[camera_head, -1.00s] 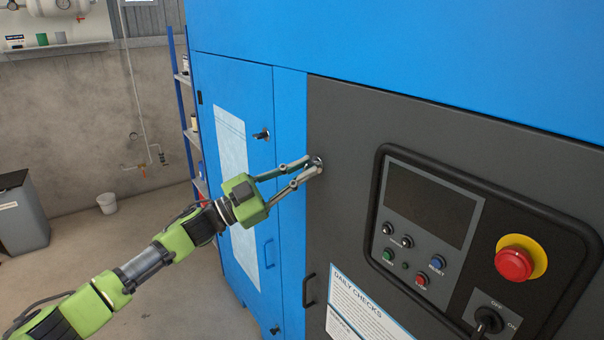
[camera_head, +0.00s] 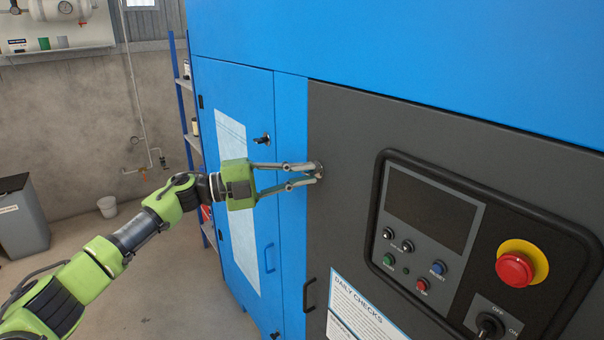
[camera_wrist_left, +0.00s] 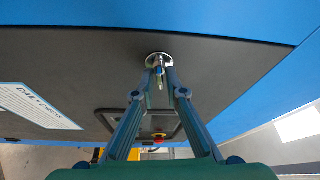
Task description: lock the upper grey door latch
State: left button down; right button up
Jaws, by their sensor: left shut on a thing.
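The dark grey door (camera_head: 345,120) fills the middle and right of the head view. Its upper latch (camera_head: 318,166) sits near the door's upper left edge, mostly hidden behind my fingertips. In the left wrist view the latch shows as a round metal plate (camera_wrist_left: 158,60) with a small key-like handle between the fingers. My left gripper (camera_head: 318,172) reaches in from the left and is shut on the latch handle; its fingertips also show in the wrist view (camera_wrist_left: 160,74). My right gripper is in neither view.
A control panel (camera_head: 425,275) with a red emergency button (camera_head: 515,269) and a rotary switch is on the door's right. A black handle (camera_head: 309,295) is lower on the door. The blue door (camera_head: 235,90) at left has its own black latch (camera_head: 262,139).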

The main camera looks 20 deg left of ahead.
pick_arm(q)
jog(key=shift+m+y, duration=0.3)
jog(key=shift+m, duration=0.6)
jog(key=shift+g, duration=0.3)
jog(key=c, duration=2.2)
grip_release()
jog(key=v, duration=1.2)
